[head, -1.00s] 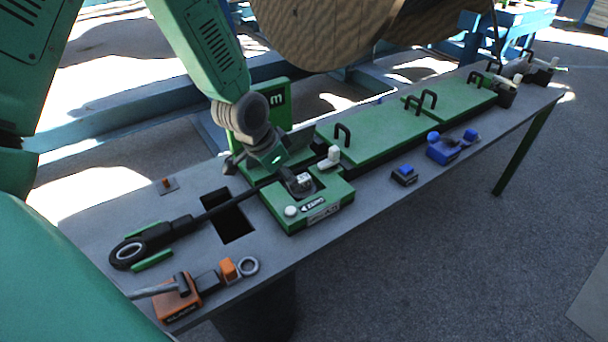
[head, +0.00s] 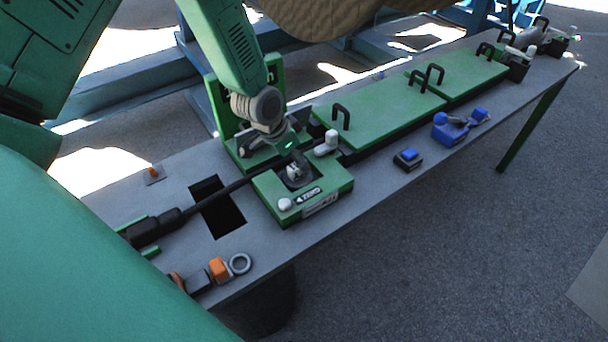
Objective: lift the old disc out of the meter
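The fingers and the recess wall hide the disc. Whether the fingers are shut is too small to tell. My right gripper is not in view.
Green covers (head: 375,122) with black handles and a blue device (head: 448,130) are farther right.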

